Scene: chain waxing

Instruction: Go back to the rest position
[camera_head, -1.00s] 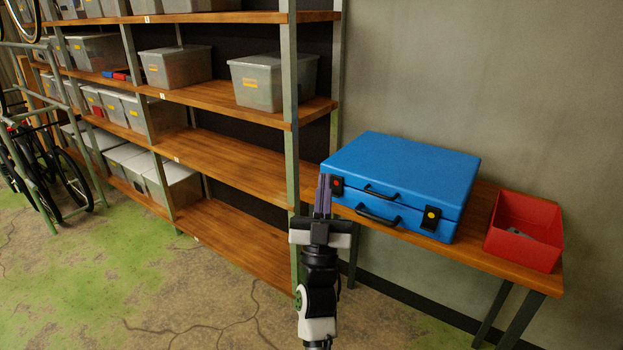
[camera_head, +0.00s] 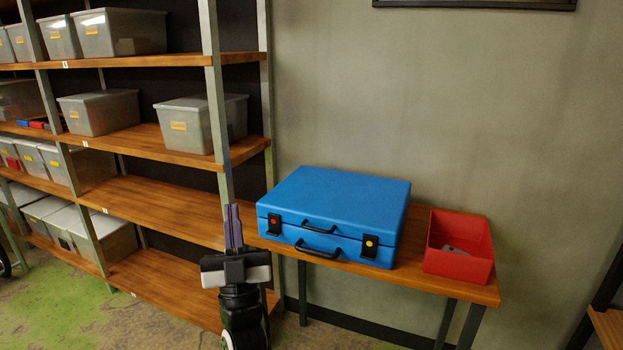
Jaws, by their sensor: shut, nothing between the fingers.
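My gripper (camera_head: 232,207) points upward at the lower middle of the head view, in front of the shelf post. Its two fingers are together with nothing between them. It is left of the blue case (camera_head: 335,210) and appears apart from it. The case lies closed on the wooden table (camera_head: 465,292), with two black latches and two dark handles on its front.
A red open bin (camera_head: 460,262) with a grey item inside stands right of the case. A tall shelf unit (camera_head: 160,200) with several clear boxes fills the left. Another shelf edge (camera_head: 606,325) shows at the far right. The floor in front of the shelves looks clear.

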